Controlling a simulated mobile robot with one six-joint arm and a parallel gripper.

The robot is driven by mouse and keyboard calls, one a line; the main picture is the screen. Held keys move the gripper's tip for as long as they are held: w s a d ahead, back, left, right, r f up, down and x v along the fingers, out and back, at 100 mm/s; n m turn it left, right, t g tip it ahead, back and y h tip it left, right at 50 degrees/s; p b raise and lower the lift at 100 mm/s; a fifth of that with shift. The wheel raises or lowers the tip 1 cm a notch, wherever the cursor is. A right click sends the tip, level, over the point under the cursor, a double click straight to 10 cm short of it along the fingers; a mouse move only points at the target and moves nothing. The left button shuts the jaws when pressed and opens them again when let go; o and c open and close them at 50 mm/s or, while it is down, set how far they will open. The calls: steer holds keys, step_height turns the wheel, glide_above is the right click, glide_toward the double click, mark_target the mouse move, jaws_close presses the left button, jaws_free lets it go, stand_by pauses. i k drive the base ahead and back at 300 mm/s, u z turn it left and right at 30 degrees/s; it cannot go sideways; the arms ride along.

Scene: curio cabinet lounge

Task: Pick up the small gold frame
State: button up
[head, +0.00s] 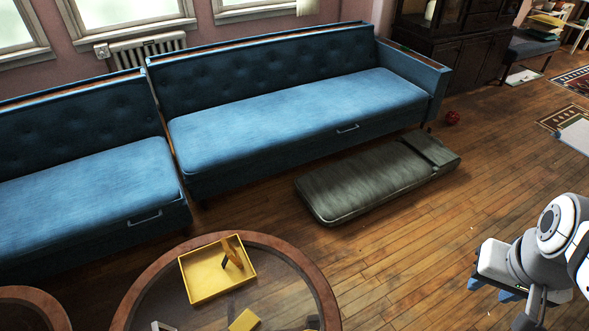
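A small gold-brown upright piece (232,252), which looks like a frame on a stand, is in a shallow yellow tray (215,295) on the round glass-topped table. Its face is too small to make out. A flat yellow object (244,320) lies on the same table in front of the tray; I cannot tell whether it is a frame. My gripper (496,289) is at the lower right, far to the right of the table, above the wooden floor. Its blue fingertips point down and look apart, with nothing seen between them.
The round table has a wooden rim (322,285); a small white object (163,326) is at its near edge. A blue sofa (290,115) stands behind, with a grey-green cushion (365,185) on the floor. A red ball (452,117) lies farther right. Floor between table and gripper is clear.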

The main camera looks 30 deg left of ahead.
mark_target(231, 254)
steer(key=i, duration=2.7)
steer(key=u, duration=3.65)
steer(key=i, duration=1)
steer(key=u, duration=0.05)
